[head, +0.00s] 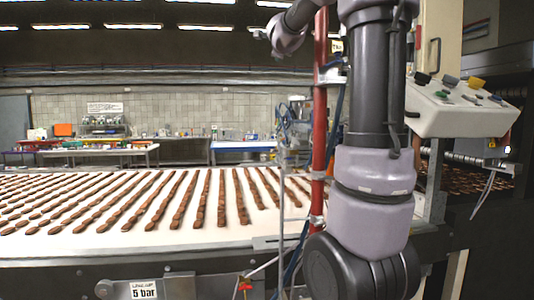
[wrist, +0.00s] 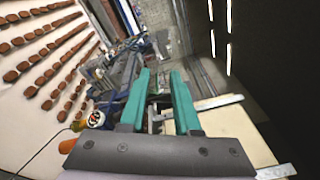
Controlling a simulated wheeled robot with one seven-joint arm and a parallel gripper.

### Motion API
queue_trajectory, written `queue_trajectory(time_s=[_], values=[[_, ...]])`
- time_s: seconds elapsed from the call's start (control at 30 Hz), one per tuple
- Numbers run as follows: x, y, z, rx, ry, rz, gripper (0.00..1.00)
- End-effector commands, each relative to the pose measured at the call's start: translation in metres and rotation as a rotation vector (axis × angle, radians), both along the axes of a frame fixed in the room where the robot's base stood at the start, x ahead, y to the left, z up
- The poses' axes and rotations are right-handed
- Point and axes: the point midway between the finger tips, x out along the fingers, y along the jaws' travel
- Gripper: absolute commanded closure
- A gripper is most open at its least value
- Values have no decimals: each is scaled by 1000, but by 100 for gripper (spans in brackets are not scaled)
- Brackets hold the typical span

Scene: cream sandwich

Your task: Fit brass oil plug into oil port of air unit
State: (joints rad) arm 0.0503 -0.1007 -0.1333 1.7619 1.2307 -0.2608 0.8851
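In the wrist view, my gripper (wrist: 162,76) shows two teal fingers standing apart with a gap between them. I see no brass plug between the fingertips. I cannot make out the brass oil plug in either view. In the head view, a small grey assembly (head: 298,106) on a thin stand left of the red post may be the air unit, but it is too small to tell. No oil port can be made out.
A white conveyor (head: 150,238) carries rows of brown bars. A red post (head: 320,130) with hoses stands close to my arm. A control box (head: 462,108) with buttons is at the right. A round orange-and-white thing (wrist: 95,118) is left of my fingers.

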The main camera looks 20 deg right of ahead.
Motion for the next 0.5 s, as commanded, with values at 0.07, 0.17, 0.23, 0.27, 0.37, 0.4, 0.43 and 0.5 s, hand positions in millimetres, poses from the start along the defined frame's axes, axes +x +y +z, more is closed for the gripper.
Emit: queue_trajectory(time_s=[0.07, 0.17, 0.23, 0.27, 0.37, 0.4, 0.43, 0.5], values=[[-40, 59, -24, -205, 135, 206, 69], [-97, 125, -76, -480, 313, 460, 69], [-143, 159, -120, -661, 431, 621, 69], [-163, 170, -140, -734, 479, 684, 69], [-227, 194, -202, -944, 628, 873, 69], [-249, 198, -223, -1015, 680, 935, 69], [-265, 200, -238, -1061, 715, 976, 69], [-295, 202, -266, -1147, 786, 1056, 69]])
